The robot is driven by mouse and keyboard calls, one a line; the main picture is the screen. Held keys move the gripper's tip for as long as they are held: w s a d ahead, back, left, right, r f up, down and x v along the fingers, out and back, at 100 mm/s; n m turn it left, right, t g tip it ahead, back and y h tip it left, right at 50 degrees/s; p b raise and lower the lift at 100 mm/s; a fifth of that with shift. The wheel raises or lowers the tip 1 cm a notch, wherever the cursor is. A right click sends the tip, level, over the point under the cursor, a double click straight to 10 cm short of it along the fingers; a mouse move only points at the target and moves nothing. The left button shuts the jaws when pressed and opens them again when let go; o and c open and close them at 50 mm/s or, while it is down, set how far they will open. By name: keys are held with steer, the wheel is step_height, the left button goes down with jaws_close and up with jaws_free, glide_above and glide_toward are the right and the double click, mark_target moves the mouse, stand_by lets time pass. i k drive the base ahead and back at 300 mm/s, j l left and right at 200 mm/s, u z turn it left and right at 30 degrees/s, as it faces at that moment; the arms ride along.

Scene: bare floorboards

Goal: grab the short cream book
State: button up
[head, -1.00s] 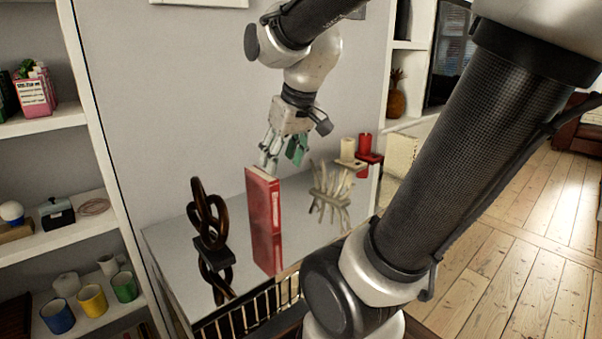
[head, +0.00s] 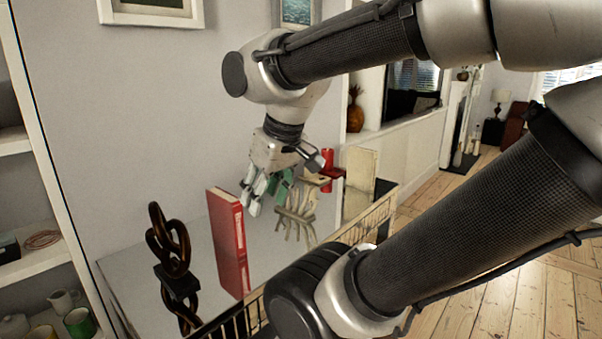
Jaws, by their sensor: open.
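A cream, flat-sided upright thing (head: 359,164) stands at the far right end of the shiny tabletop and looks like the short cream book. No title can be read on it. My gripper (head: 264,198) points down with its fingers spread and nothing between them. It is left of the cream book and clearly apart from it, between a red book and a pale branching ornament in the picture.
The red book (head: 226,230) stands upright on the reflective tabletop (head: 135,275). A dark knotted sculpture (head: 168,240) is left of it. The pale branching ornament (head: 296,212) and a red candle (head: 327,160) stand between my gripper and the cream book.

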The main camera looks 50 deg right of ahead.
mark_target(362, 163)
steer(key=z, duration=1.75)
steer(key=l+u, duration=0.1)
steer(key=u, duration=0.55)
steer(key=i+l+u, duration=0.1)
steer(key=l+u, duration=0.15)
steer(key=i+l+u, duration=0.1)
steer(key=l+u, duration=0.15)
steer(key=l, duration=0.25)
steer(key=l+u, duration=0.3)
steer(key=i+l, duration=0.1)
steer(key=l, duration=0.4)
steer(key=i+l, duration=0.1)
steer(key=l, duration=0.35)
steer(key=i+l+u, duration=0.1)
steer(key=l, duration=0.4)
steer(key=i, duration=0.3)
